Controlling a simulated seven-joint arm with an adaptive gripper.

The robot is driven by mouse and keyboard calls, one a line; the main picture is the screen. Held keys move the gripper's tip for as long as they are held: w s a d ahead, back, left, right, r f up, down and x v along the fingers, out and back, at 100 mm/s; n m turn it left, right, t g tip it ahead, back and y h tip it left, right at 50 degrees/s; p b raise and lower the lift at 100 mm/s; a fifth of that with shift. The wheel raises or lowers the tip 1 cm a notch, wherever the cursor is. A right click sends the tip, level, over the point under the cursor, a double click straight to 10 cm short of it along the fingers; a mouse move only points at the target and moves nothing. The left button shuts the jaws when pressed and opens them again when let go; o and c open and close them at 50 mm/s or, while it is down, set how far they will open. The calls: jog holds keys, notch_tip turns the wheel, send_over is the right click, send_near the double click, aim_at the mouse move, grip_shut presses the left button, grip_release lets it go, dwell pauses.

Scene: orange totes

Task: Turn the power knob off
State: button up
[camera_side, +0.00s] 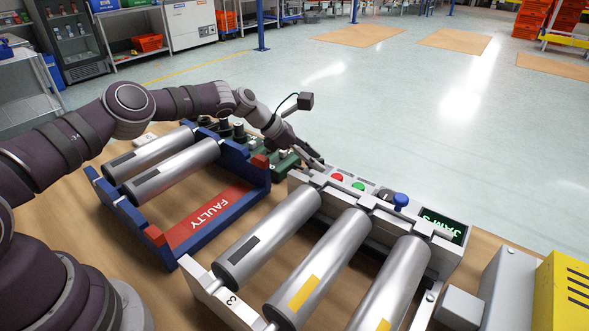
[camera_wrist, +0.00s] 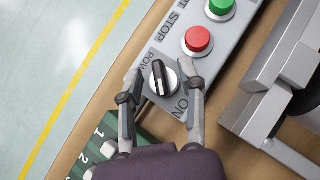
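The power knob (camera_wrist: 163,78) is a round silver dial with a black bar handle, at the end of a grey control panel (camera_wrist: 225,48). In the wrist view the bar runs nearly upright, with "ON" printed below right and a partly hidden "POW..." label at upper left. My gripper (camera_wrist: 162,85) is open, one finger on each side of the knob, with a visible gap to it on both sides. Whether the fingertips are at knob height is unclear. In the side view my gripper (camera_side: 316,162) is at the panel's left end, and the knob cannot be made out there.
A red button (camera_wrist: 198,40) and a green button (camera_wrist: 220,7) sit along the panel. A blue knob (camera_side: 400,199) and a green-lettered display (camera_side: 441,225) are farther right. A green numbered block (camera_wrist: 95,150) lies beside the panel. Metal rollers (camera_side: 318,260) fill the front.

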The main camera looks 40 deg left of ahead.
jog(key=shift+c, duration=0.4)
grip_shut()
jog(key=shift+n, duration=0.3)
jog(key=n+t+y, duration=0.1)
jog(key=n+y, duration=0.1)
jog(key=shift+s+d+n, duration=0.1)
jog(key=shift+n, duration=0.2)
jog(key=n+t+y, duration=0.1)
jog(key=n+y, duration=0.1)
jog(key=n, duration=0.1)
jog(key=shift+d+n+y, duration=0.15)
jog(key=shift+n+y, duration=0.25)
jog(key=n+y, duration=0.2)
jog(key=n, duration=0.1)
jog(key=shift+d+t+y, duration=0.1)
jog(key=shift+t+y, duration=0.2)
jog(key=shift+n+y, duration=1.1)
jog(key=shift+n, duration=0.5)
jog(key=shift+g, duration=0.4)
